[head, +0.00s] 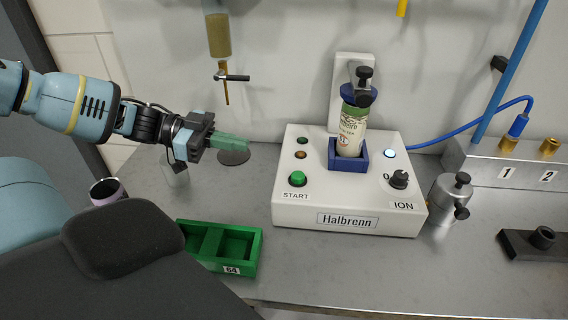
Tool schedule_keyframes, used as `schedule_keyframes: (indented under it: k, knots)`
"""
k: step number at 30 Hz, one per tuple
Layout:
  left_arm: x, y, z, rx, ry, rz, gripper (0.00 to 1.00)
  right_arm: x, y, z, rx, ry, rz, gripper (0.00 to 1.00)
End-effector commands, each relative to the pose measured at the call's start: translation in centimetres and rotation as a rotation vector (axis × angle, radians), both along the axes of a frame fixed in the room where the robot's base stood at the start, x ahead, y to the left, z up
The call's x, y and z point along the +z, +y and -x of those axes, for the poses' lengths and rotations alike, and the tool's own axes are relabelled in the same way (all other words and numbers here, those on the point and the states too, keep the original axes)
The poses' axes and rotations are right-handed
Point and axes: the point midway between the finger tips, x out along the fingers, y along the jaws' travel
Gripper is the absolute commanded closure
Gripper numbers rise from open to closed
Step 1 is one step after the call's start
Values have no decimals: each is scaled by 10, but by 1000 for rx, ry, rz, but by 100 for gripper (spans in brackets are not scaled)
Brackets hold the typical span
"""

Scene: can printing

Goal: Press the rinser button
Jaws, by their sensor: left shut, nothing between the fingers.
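The white Halbrenn rinser (347,221) stands on the grey bench right of the middle in the head view. Its green START button (297,178) is on the left of the sloped top. A printed can (351,130) stands upright in the blue holder (347,161) on the rinser, with a dark clamp above it. My left gripper (246,146) reaches in from the left, shut and empty. Its green fingers are up and to the left of the button, apart from the rinser. My right gripper is not in view.
A green tray (257,252) marked 64 lies at the front left of the bench. A hanging tube (218,35) with a tap is above my left gripper. A metal cylinder (441,208) stands right of the rinser. A metal block (520,175) and black fixture (520,248) are farther right.

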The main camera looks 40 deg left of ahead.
Motion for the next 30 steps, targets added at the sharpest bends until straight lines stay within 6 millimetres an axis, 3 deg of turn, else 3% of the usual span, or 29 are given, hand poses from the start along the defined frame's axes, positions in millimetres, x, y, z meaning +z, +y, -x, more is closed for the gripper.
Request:
schedule_keyframes:
  k: [11,30]
  knots:
    - [-5,-11,-7,-1,4,0,100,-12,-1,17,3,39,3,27]
    - [-25,-86,-53,-1,9,0,100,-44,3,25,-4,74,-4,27]
